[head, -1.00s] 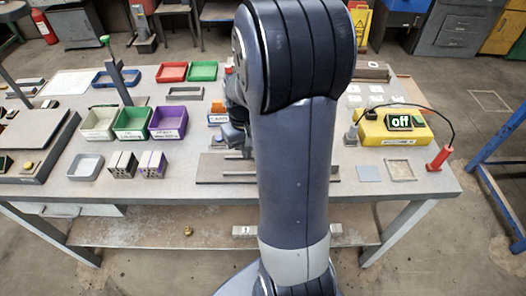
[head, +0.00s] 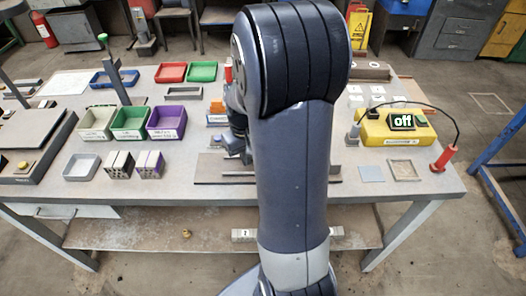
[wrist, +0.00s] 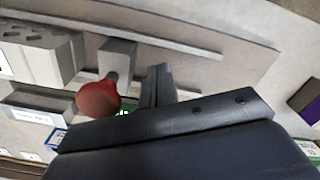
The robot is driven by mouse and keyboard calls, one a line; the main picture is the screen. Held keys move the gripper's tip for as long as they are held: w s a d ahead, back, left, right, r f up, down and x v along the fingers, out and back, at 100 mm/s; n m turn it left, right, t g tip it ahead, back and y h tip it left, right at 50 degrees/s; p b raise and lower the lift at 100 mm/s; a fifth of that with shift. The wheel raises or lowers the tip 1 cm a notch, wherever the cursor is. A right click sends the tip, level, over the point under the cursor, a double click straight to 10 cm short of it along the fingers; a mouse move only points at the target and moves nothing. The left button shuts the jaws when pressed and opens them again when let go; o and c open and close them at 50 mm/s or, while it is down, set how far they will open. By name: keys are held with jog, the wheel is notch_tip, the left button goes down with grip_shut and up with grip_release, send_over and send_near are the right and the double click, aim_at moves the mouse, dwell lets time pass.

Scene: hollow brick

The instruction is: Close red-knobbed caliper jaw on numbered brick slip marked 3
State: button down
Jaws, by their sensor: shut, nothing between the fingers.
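In the wrist view, a round red knob (wrist: 98,100) sits at the end of a grey block-shaped jaw (wrist: 117,60) on the caliper's plate. My gripper (wrist: 160,72) has its fingers together and empty, just right of the red knob and the jaw; I cannot tell whether they touch. A grey hollow brick piece (wrist: 42,62) with holes lies left of the jaw. A slip marked 3 cannot be made out. In the head view, the caliper plate (head: 218,169) lies at the bench's front middle, partly hidden by my arm, and my gripper (head: 234,150) is low over its back.
Green (head: 130,122) and purple (head: 166,121) bins stand left of the plate, with two perforated bricks (head: 150,163) in front. A yellow box with an "off" display (head: 402,122) stands right, with a cabled red-handled probe (head: 445,158). Bench surface between bricks and plate is clear.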

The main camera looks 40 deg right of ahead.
jog(key=shift+d, duration=0.1)
jog(key=shift+s+d, duration=0.3)
jog(key=shift+d, duration=0.15)
jog(key=shift+s+d, duration=0.15)
jog(key=shift+d, duration=0.05)
jog(key=shift+s+d, duration=0.7)
jog(key=shift+d, duration=0.3)
jog(key=shift+s+d, duration=0.65)
jog(key=shift+d, duration=0.3)
jog(key=shift+w+a, duration=0.1)
dwell(0.4)
jog(key=shift+w+a, duration=0.5)
jog(key=shift+a, duration=0.2)
jog(key=shift+r+p, duration=3.4)
jog(key=shift+r, duration=0.7)
jog(key=shift+f, duration=0.15)
